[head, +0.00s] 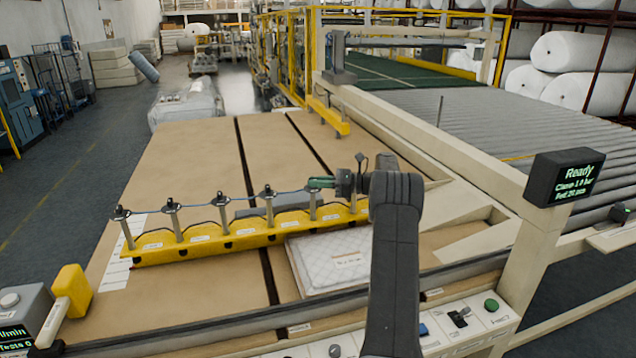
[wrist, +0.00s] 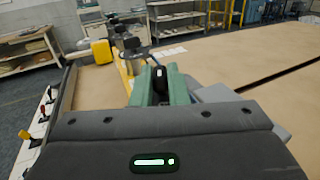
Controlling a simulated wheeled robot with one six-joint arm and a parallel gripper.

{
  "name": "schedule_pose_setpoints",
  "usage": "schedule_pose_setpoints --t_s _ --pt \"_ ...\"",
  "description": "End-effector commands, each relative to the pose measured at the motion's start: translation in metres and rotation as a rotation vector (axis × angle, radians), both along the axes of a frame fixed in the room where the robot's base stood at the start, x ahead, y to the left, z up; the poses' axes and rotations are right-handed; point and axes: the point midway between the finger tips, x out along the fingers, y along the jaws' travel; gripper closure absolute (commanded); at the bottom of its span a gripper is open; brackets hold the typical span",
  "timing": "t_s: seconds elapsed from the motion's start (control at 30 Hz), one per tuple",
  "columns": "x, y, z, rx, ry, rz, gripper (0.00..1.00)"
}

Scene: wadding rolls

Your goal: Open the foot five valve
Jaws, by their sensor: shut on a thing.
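A long yellow bar (head: 240,236) lies across the tan table, with several grey posts on it, each topped by a dark valve and linked by a thin blue line. My gripper (head: 316,183) has green fingers and is at the top of a post (head: 312,207) toward the bar's right end, which I take for foot five; its label is too small to read. In the wrist view my gripper (wrist: 160,84) is shut on a dark piece, apparently the foot five valve (wrist: 160,75). Its lever angle is hidden by the fingers. Other valve tops (wrist: 132,44) line up beyond.
A white quilted pad (head: 335,262) lies in front of the bar. A black display (head: 563,177) reads "Ready". A control panel with buttons (head: 491,305) runs along the front edge. A yellow block (head: 73,290) stands front left. The table behind the bar is mostly clear.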

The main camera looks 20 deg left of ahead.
Motion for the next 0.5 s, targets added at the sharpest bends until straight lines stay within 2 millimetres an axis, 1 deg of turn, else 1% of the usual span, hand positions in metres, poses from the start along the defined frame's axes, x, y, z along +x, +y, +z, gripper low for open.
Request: schedule_pose_setpoints --t_s 0.1,0.13,0.17,0.2,0.23,0.5 --pt "0.0003 0.0004 0.0021 0.004 -0.002 -0.001 1.00" --pt "0.0003 0.0004 0.0021 0.004 -0.002 -0.002 0.82" --pt "0.0003 0.0004 0.0021 0.003 -0.002 -0.002 0.77" --pt "0.0002 0.0004 0.0020 0.002 -0.001 -0.002 0.69" --pt "0.0002 0.0003 0.0018 0.002 -0.001 -0.002 0.65" --pt "0.0001 0.0002 0.0015 0.001 -0.002 -0.002 0.65"
